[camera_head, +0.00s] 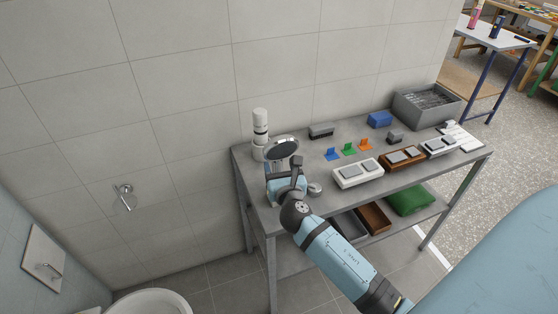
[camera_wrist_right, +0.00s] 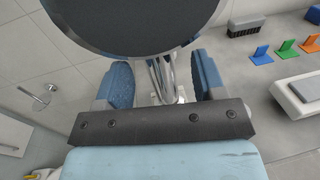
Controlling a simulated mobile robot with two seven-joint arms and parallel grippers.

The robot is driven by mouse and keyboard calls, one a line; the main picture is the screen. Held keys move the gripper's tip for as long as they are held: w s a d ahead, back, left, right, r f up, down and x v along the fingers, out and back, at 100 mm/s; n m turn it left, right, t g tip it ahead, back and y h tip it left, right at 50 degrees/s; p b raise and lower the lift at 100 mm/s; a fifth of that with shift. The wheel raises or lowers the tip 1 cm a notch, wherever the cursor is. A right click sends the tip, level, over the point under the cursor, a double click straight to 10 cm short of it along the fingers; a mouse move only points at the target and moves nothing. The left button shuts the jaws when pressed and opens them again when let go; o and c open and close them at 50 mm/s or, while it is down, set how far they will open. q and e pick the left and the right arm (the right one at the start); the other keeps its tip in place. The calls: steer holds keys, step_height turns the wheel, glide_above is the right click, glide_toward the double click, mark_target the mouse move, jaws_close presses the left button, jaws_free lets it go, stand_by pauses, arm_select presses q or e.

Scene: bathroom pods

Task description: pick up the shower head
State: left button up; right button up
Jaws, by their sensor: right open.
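The shower head (camera_head: 282,149) has a round dark face with a pale rim and stands at the left end of the grey table (camera_head: 331,156). In the right wrist view the shower head (camera_wrist_right: 132,22) fills the top, close to the camera. My right gripper (camera_head: 284,172) is at the shower head, just below its disc. In the wrist view the gripper (camera_wrist_right: 165,80) is open, with a blue finger on each side of the chrome handle (camera_wrist_right: 160,75). I cannot tell whether either finger touches it. The handle's lower end is hidden. My left gripper is not in view.
A white cylinder (camera_head: 260,127) stands behind the shower head, near the tiled wall. A black brush (camera_head: 321,131), coloured hooks (camera_head: 349,149) and a white switch panel (camera_head: 358,173) lie to the right. A grey bin (camera_head: 426,106) is at the far end.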

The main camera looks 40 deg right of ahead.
mark_target(279, 164)
steer(key=x, duration=0.3)
steer(key=shift+w+f, duration=0.15)
steer(key=shift+c, duration=0.4)
steer(key=c, duration=1)
steer(key=shift+c, duration=0.2)
steer(key=shift+r, duration=0.2)
